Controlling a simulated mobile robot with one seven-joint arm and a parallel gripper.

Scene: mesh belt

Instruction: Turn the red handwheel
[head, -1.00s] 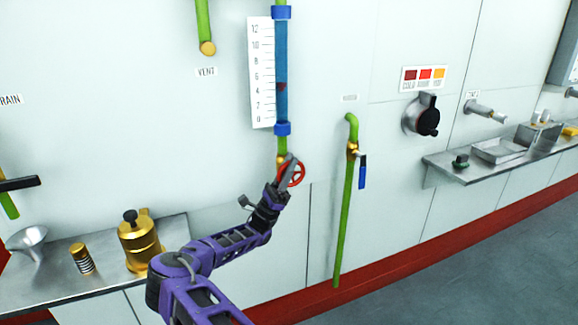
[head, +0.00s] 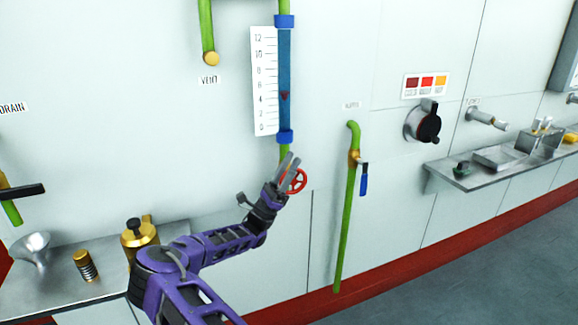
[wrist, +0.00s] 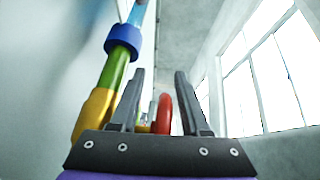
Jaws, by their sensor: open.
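The red handwheel (head: 297,181) sits on the wall at the foot of the green pipe, below the blue sight tube (head: 285,85). My gripper (head: 291,162) is at the wheel's left side in the head view and covers part of it. In the wrist view my gripper (wrist: 158,88) is open, with its two fingers apart. The red handwheel (wrist: 164,114) shows edge-on between the fingers, nearer the right one. I cannot tell whether a finger touches it. The brass fitting (wrist: 92,112) is left of the fingers, below the green pipe (wrist: 114,70).
A white scale (head: 264,80) is beside the sight tube. A green pipe (head: 348,210) with a blue lever (head: 364,180) stands to the right. A left shelf holds a funnel (head: 32,250) and brass pots. A metal shelf (head: 440,174) is at the right.

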